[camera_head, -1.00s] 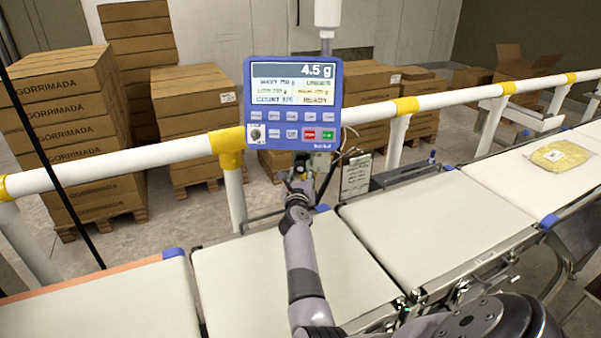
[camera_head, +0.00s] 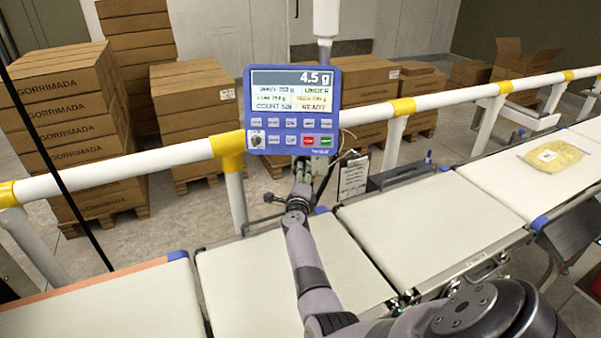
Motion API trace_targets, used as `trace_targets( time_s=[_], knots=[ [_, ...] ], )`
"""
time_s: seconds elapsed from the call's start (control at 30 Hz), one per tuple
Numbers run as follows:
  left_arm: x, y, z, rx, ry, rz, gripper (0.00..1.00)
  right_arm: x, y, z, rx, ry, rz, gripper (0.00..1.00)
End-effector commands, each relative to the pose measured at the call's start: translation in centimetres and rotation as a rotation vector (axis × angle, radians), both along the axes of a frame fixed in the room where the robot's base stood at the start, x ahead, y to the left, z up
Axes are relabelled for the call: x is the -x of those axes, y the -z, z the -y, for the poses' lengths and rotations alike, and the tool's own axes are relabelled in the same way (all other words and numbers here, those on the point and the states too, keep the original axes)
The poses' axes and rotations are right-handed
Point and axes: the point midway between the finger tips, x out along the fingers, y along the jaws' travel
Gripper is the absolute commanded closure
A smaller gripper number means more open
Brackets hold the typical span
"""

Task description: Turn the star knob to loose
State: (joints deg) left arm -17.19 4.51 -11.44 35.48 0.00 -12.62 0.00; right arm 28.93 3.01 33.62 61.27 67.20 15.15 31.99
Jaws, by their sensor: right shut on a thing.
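My right gripper (camera_head: 303,168) is raised just below the blue display panel (camera_head: 292,110), with its arm reaching over the belt. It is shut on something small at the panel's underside. The star knob itself does not show clearly; the gripper and the panel hide that spot, so I cannot tell its setting. The panel reads 4.5 g, UNDER and READY. My left gripper is not in view.
A white rail (camera_head: 110,168) with yellow joints runs behind the belts. Cables and a hanging clipboard (camera_head: 353,177) are close on the gripper's right. A yellow bag (camera_head: 551,156) lies on the right belt. The middle belt (camera_head: 430,228) is bare. Stacked cartons (camera_head: 62,110) stand behind the rail.

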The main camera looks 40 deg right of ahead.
Motion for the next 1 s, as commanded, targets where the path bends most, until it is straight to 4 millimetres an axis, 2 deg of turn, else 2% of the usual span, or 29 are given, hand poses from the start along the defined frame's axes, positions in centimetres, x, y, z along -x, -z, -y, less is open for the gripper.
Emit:
trace_targets(
  time_s=[0.1, 0.6, 1.0],
  knots=[
    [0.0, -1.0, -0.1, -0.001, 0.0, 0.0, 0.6, -0.1, -0.4, -0.1, 0.078, -0.003, -0.08, 0.93],
    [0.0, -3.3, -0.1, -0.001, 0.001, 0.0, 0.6, -0.1, -0.4, -0.1, 0.384, -0.005, -0.393, 0.93],
    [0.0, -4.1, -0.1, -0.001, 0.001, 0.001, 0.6, -0.1, -0.2, -0.1, 0.511, -0.005, -0.523, 0.93]
  ],
)
